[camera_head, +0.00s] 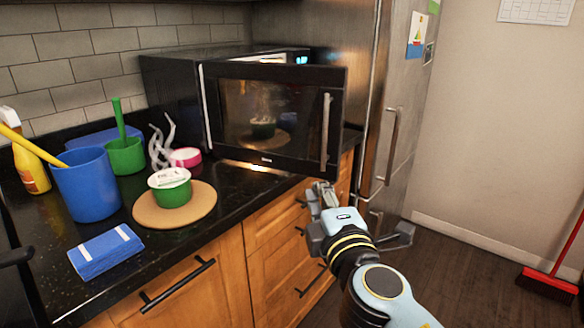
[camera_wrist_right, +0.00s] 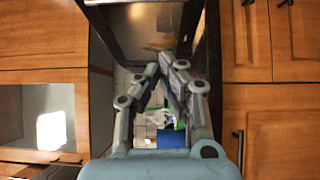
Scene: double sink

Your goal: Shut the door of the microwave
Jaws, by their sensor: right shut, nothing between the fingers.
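The black microwave (camera_head: 175,85) stands at the back of the counter. Its door (camera_head: 240,90) is ajar, with the free right edge swung out from the body; part of the lit display shows behind its top edge. The door's vertical metal handle (camera_head: 325,132) is near that free edge. My right gripper (camera_head: 322,190) is just below the door's lower right corner, in front of the counter edge. Its fingers are shut and empty; they also meet at the tips in the right wrist view (camera_wrist_right: 165,62). I cannot tell whether they touch the door. My left gripper is not in view.
A green tub (camera_head: 172,193) sits on a round cork mat (camera_head: 145,212) left of the door. The fridge (camera_head: 385,110) stands right; floor beyond is mostly clear.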

